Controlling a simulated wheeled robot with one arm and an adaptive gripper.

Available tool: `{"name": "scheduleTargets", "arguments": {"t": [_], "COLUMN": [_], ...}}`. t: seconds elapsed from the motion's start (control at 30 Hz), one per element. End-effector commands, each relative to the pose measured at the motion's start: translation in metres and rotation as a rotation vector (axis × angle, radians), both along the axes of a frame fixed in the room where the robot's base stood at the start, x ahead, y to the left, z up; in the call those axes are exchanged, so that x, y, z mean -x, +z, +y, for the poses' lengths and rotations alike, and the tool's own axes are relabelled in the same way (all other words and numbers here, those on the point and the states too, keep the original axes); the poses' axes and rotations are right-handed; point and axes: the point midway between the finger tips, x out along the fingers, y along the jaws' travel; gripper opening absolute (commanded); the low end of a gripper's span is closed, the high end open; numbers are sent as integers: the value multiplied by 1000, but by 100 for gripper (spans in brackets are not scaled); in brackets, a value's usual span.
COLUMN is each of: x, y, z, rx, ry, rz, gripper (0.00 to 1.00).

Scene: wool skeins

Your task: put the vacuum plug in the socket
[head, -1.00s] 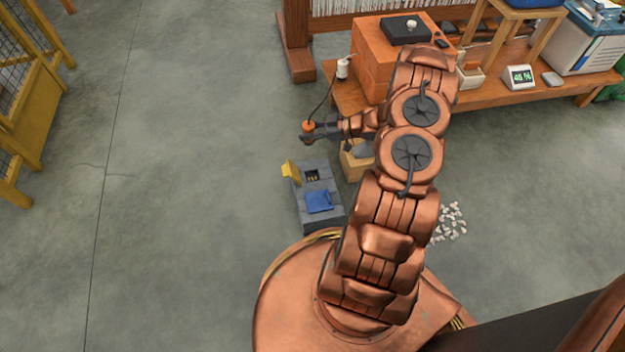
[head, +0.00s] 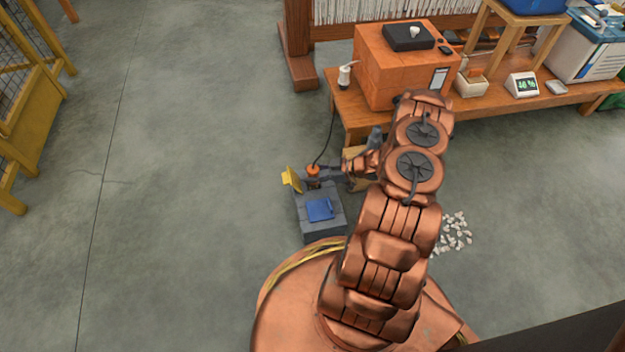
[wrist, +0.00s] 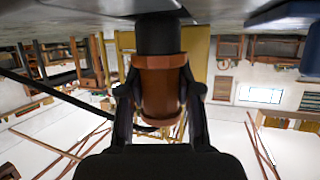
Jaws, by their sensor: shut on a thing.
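The vacuum plug (head: 313,169) is orange with a dark end and a black cable. In the wrist view the plug (wrist: 161,90) sits between my two fingers, and my gripper (wrist: 160,72) is shut on it. Its dark end reaches a grey surface at the top of that view; I cannot tell how deep it goes in. In the head view my gripper (head: 322,170) is at the far end of the grey socket box (head: 334,226), beside the raised yellow lid (head: 291,180). The blue lid (head: 320,209) is down. The plug and gripper hide the socket opening.
The black cable (head: 330,135) runs up to a small white device (head: 345,74) on the wooden bench (head: 490,105). An orange box (head: 395,65) stands there too. A cardboard-coloured box (head: 358,182) is partly behind my wrist. White pieces (head: 455,233) lie on the floor. Floor left is clear.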

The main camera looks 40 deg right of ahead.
Motion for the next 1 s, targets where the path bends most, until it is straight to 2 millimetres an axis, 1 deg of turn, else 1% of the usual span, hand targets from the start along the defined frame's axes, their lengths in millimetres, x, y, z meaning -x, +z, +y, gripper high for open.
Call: {"name": "scheduleTargets", "arguments": {"t": [0.03, 0.13, 0.5, 0.53, 0.77, 1.0], "x": [0, 1, 1, 1, 1, 1], "y": [-11, -21, -23, -23, -23, -23], "z": [1, 1, 1, 1, 1, 1], "rx": [-1, -2, -2, -3, -1, -1], "ry": [1, 1, 0, 0, 0, 0], "rz": [1, 1, 1, 2, 2, 2], "gripper": [0, 0, 0, 35, 58, 59]}}
